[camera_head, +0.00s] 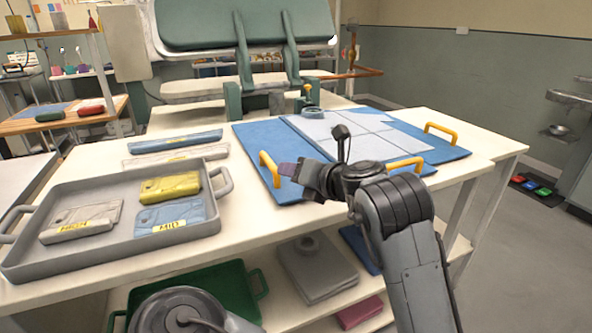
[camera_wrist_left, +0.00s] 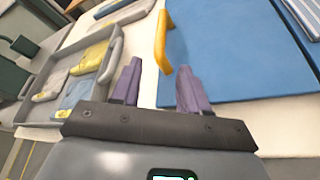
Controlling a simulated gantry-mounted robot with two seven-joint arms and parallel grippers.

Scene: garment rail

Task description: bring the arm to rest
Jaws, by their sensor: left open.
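My left gripper (camera_head: 287,170) is open, with purple fingers. In the head view it hangs over the near left part of a blue board (camera_head: 256,148), close to a yellow handle (camera_head: 269,169). In the left wrist view, the gripper's two fingers (camera_wrist_left: 157,80) stand apart with nothing between them. Beyond them are the white table and the board's yellow handle (camera_wrist_left: 160,42). I cannot tell whether the fingers touch anything. My right gripper is not in view.
A grey tray (camera_head: 110,259) with several folded packets stands on the table's left. Blue and white flat packs (camera_head: 175,141) lie behind it. The board carries pale panels and more yellow handles (camera_head: 405,164).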

